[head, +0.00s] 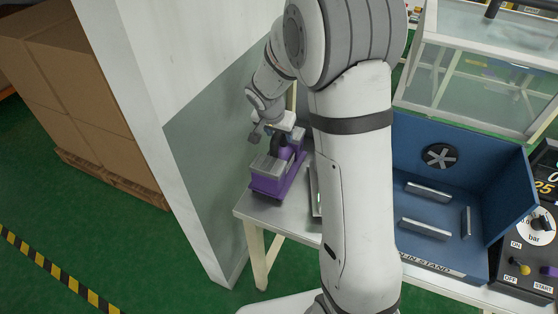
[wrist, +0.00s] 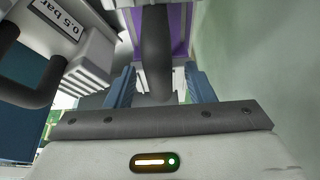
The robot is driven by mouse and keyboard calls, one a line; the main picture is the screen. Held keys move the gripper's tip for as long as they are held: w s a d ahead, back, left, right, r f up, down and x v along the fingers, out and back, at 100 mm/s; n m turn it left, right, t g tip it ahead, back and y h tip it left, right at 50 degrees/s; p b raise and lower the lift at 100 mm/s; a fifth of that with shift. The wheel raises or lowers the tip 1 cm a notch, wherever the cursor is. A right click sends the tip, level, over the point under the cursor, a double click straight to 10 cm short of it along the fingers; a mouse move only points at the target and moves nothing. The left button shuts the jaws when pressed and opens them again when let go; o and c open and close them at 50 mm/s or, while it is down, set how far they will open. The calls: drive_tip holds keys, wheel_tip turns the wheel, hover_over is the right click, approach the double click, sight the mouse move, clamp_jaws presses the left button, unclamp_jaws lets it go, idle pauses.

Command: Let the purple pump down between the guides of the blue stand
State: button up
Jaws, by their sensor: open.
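The purple pump (head: 283,186), with grey parts on top and a black handle, stands upright on the left end of the table. In the wrist view its black handle (wrist: 156,55) runs between the two blue-grey fingers of my gripper (wrist: 160,88), with the purple body (wrist: 178,28) beyond. My gripper (head: 273,130) is open around the handle, at the top of the pump. The blue stand (head: 510,190) is on the right part of the table. Metal guides (head: 428,192) stand on its floor, and no pump is seen between them. My arm hides the stand's left side.
A grey device labelled 0.5 bar (wrist: 62,18), with a black handle, is close left of my gripper in the wrist view. A wall (head: 205,150) is close left of the pump. A control box (head: 537,245) stands right of the stand, and a glass-sided case (head: 480,85) behind it.

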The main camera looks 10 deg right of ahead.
drive_tip(key=shift+d+f, duration=0.1)
drive_tip(key=shift+f, duration=0.2)
drive_tip(key=shift+c, duration=0.4)
clamp_jaws()
drive_tip(key=shift+w+r, duration=0.1)
drive_tip(key=shift+r, duration=0.05)
idle(0.7)
